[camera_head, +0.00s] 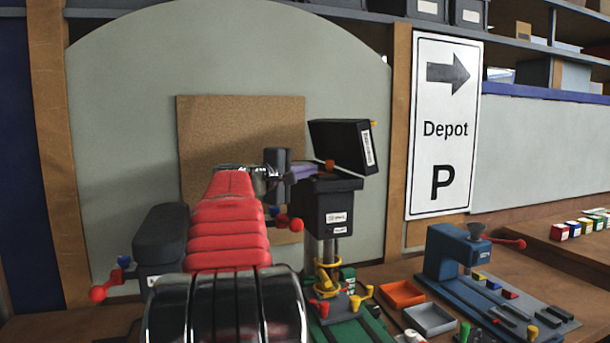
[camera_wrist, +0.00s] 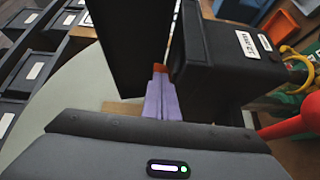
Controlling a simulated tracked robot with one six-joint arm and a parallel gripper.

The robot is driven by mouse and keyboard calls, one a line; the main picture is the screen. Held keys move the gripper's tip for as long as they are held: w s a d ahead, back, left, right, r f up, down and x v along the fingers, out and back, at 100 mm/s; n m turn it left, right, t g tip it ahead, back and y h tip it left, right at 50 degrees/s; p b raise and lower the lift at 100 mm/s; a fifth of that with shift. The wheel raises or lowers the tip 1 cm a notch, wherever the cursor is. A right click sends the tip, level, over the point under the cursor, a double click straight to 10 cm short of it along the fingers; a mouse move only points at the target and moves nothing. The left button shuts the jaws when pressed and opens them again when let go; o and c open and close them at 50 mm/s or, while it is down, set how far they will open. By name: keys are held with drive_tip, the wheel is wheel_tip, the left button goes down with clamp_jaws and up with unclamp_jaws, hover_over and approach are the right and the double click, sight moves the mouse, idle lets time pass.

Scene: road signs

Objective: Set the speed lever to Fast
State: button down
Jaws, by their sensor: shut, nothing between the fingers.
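A machine on a post has a black head box (camera_head: 332,203) with white labels too small to read. Its black lid (camera_head: 338,147) is tilted up; the box (camera_wrist: 228,62) and lid (camera_wrist: 130,45) also show in the wrist view. A small orange-red piece (camera_head: 329,165) stands at the gap between box and lid; I cannot tell for sure that it is the speed lever. It also shows in the wrist view (camera_wrist: 158,68). My gripper (camera_head: 314,170), with purple fingers (camera_wrist: 160,88), is shut and empty, its tips right at the orange piece. Contact is unclear.
Below the head are a yellow ring (camera_head: 327,278) and coloured knobs. A blue machine (camera_head: 455,255) with a red-knobbed handle stands right, beside an orange tray (camera_head: 401,294) and a grey tray (camera_head: 430,319). A Depot sign (camera_head: 444,125) stands behind. A red part (camera_wrist: 290,125) is close at the wrist view's right.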

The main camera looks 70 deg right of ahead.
drive_tip(key=s+a, duration=0.1)
drive_tip(key=a, duration=0.5)
drive_tip(key=shift+s, duration=0.25)
idle(0.7)
